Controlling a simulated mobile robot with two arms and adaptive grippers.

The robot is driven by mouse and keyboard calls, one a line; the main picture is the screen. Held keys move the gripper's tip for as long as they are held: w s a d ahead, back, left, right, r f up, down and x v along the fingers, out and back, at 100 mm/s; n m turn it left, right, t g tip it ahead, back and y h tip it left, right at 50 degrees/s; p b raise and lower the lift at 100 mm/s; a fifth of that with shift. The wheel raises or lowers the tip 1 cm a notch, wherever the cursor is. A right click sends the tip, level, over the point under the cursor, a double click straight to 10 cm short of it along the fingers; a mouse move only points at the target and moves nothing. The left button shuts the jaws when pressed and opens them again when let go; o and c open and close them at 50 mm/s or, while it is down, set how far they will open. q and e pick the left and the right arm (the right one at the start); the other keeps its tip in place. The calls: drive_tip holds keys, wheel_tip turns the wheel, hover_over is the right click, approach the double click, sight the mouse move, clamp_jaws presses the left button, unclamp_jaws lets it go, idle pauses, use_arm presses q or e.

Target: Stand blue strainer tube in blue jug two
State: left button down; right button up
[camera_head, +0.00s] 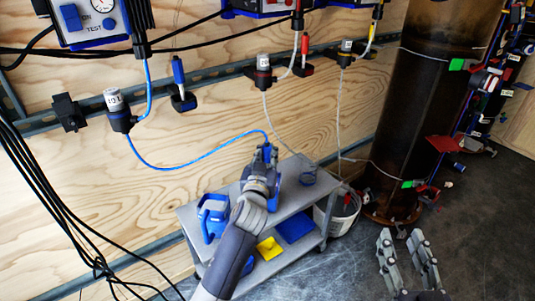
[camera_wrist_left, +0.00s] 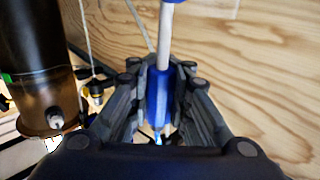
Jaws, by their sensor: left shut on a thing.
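My left gripper (camera_head: 266,155) is shut on the blue strainer tube (camera_head: 267,152), above the back of the grey cart. In the left wrist view, the tube's blue sleeve (camera_wrist_left: 158,95) sits between the fingers, with a pale rod above it. A blue hose runs from the tube to a wall fitting labelled 131 or similar (camera_head: 117,108). A blue jug (camera_head: 213,216) with a handle stands on the cart's top left, left of my arm; which number it carries cannot be read. My right gripper (camera_head: 406,256) is open and empty over the floor at lower right.
Yellow (camera_head: 268,248) and blue (camera_head: 294,227) flat pieces lie lower. A white bucket (camera_head: 338,214) and a dark brown column (camera_head: 428,110) stand right. Black cables hang at left.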

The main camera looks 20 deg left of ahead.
drive_tip(key=shift+r, duration=0.35)
use_arm(q)
drive_tip(key=c, duration=1.4)
unclamp_jaws()
drive_tip(key=shift+f, duration=0.1)
use_arm(e)
drive_tip(key=shift+a, duration=0.1)
use_arm(q)
drive_tip(key=shift+s+d, duration=0.1)
drive_tip(key=shift+s, duration=0.55)
drive_tip(key=s+d, duration=0.1)
drive_tip(key=s, duration=0.9)
drive_tip(key=shift+s+d, duration=0.15)
drive_tip(key=shift+s, duration=0.2)
